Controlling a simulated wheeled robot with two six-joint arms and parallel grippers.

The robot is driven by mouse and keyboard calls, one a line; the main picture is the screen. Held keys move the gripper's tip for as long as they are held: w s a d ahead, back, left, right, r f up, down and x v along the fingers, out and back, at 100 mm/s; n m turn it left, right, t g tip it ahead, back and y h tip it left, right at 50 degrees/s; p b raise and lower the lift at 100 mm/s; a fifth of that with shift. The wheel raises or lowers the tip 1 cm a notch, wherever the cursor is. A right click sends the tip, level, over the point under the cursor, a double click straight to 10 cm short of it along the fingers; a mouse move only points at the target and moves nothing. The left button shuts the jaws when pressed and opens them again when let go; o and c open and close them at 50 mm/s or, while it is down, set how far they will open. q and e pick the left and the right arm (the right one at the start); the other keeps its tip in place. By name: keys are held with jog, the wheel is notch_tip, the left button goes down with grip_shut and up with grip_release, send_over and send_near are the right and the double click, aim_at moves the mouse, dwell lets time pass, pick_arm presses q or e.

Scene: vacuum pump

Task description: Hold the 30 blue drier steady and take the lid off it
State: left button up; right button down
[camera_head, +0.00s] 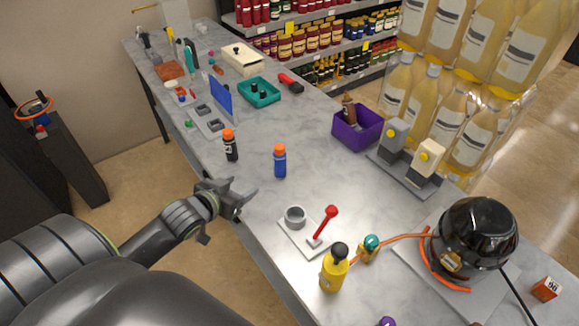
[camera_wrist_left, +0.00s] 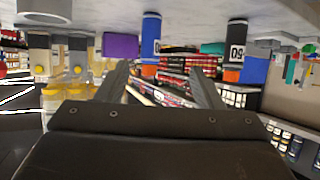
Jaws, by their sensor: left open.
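The blue drier (camera_head: 280,163) stands upright on the grey counter with an orange lid (camera_head: 280,149) on top. My left gripper (camera_head: 243,188) is open and empty, near the counter's front edge, to the left of the drier and apart from it. In the left wrist view, which is upside down, the blue drier (camera_wrist_left: 150,32) shows beyond the spread fingers, between their tips. Its number cannot be read. My right gripper is not in view.
A black bottle with an orange lid (camera_head: 231,146) stands left of the drier. A grey plate with a red lever (camera_head: 318,236) and a yellow bottle (camera_head: 334,270) are nearer. A purple bin (camera_head: 345,139) stands behind right. The counter around the drier is clear.

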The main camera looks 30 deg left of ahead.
pick_arm(q)
jog(key=r, duration=0.1)
jog(key=p, duration=0.1)
send_near(276, 161)
jog(key=shift+t, duration=0.3)
jog(key=x, duration=0.4)
jog(key=f+x, duration=0.1)
jog(key=x, duration=0.2)
jog(key=shift+s+a+f, duration=0.1)
jog(key=shift+s+a, duration=0.1)
jog(key=shift+a, duration=0.15)
jog(key=shift+w+d+p, duration=0.1)
jog(key=shift+w+p, duration=0.25)
jog(key=shift+w, duration=0.2)
jog(key=x, duration=0.3)
jog(key=shift+w+d+p, duration=0.1)
jog(key=shift+d+p, duration=0.2)
jog(key=shift+p, duration=0.05)
jog(key=shift+w+f, duration=0.1)
jog(key=shift+w, duration=0.4)
